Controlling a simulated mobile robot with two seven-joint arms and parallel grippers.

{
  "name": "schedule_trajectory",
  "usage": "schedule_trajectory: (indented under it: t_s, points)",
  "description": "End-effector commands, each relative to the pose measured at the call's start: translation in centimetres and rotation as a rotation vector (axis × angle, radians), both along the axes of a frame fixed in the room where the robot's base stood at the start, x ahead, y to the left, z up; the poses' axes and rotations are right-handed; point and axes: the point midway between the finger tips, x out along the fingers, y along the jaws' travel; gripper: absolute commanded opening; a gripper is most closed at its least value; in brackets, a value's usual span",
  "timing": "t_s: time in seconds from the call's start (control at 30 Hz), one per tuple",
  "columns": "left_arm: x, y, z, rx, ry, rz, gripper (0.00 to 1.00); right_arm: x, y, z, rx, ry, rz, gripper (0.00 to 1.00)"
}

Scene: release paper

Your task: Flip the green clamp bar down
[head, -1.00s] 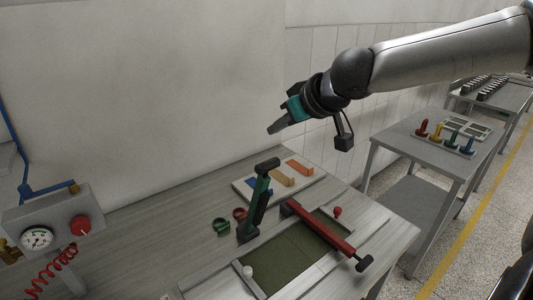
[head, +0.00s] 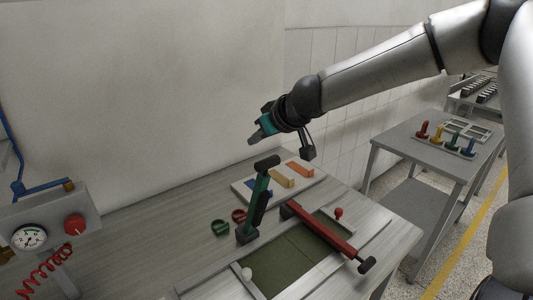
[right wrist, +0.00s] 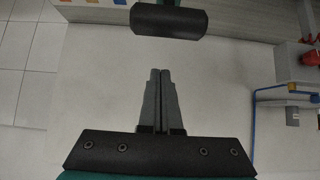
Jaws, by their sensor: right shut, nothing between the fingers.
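The green clamp bar (head: 258,197) stands raised and steep on the table, with a black handle (head: 267,162) at its top end and a dark pivot block at its foot. My right gripper (head: 254,139) is shut and empty, a little above and to the left of the handle in the head view. In the right wrist view its shut fingers (right wrist: 158,88) point toward a black cylinder (right wrist: 169,20), which looks like the handle, with a gap between them. A red clamp bar (head: 322,229) lies down across the dark green panel (head: 290,262). My left gripper is not in view.
A tray with blue, yellow and orange blocks (head: 299,166) stands behind the bars. Green and red rings (head: 220,227) lie left of the green bar. A gauge box (head: 48,225) with a red knob stands at left. A side table (head: 410,150) holds coloured pegs.

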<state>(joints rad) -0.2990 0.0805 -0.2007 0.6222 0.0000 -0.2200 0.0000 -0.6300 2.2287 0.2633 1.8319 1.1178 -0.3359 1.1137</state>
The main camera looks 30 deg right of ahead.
Motion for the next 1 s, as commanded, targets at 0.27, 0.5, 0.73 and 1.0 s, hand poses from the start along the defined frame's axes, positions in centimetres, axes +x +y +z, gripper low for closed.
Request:
schedule_trajectory:
  t_s: [0.27, 0.5, 0.73, 1.0]
  points:
    - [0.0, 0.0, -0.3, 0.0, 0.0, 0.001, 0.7, -2.9, -0.3, -1.4, 0.004, 0.001, -0.001, 0.0]
    - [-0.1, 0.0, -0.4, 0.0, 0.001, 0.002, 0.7, -3.6, -0.3, -1.8, 0.003, 0.0, 0.0, 0.0]
    - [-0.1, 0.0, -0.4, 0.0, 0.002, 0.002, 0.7, -3.6, -0.3, -1.8, 0.001, 0.0, 0.0, 0.0]
    - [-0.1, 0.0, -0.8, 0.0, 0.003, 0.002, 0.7, -3.7, -0.4, -1.9, 0.002, -0.008, -0.001, 0.0]
